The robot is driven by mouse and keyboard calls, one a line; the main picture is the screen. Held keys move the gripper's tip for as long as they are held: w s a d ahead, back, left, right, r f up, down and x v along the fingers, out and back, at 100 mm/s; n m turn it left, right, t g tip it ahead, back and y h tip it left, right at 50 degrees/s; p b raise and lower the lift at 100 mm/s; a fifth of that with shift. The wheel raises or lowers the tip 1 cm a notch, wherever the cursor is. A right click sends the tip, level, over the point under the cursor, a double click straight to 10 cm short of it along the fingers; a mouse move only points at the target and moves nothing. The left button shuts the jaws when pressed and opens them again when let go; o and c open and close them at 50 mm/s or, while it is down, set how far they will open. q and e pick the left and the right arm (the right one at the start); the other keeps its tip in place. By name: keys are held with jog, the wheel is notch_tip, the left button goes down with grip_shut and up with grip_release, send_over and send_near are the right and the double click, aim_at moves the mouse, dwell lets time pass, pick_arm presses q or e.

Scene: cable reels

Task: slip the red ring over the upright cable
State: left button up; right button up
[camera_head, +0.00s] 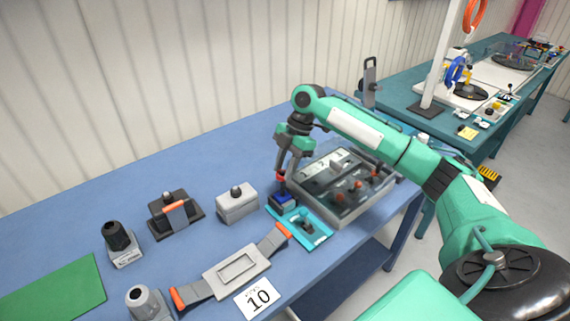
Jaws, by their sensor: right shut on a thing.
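My right gripper (284,172) reaches in from the right and points down over the blue table. It is shut on a small red thing, likely the red ring (281,178), which shows only as a few pixels at the fingertips. Just below it stands a small dark blue block (284,200) on a teal plate (312,235). A thin dark upright piece, possibly the cable (282,189), shows between the ring and the block. I cannot tell whether the ring is around it or above it. My left gripper is not in view.
A grey panel box (335,213) with red knobs stands close to the right of the gripper. A light grey block (237,205), a dark fixture with an orange handle (174,214) and a strapped grey plate (237,269) lie to the left. The table's back left is clear.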

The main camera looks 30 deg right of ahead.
jog(key=o, duration=1)
jog(key=shift+o, duration=0.2)
jog(key=shift+r, duration=0.1)
jog(key=b+v, duration=0.2)
jog(key=v, duration=1.1)
jog(key=shift+d+r, duration=0.15)
jog(key=shift+r, duration=0.15)
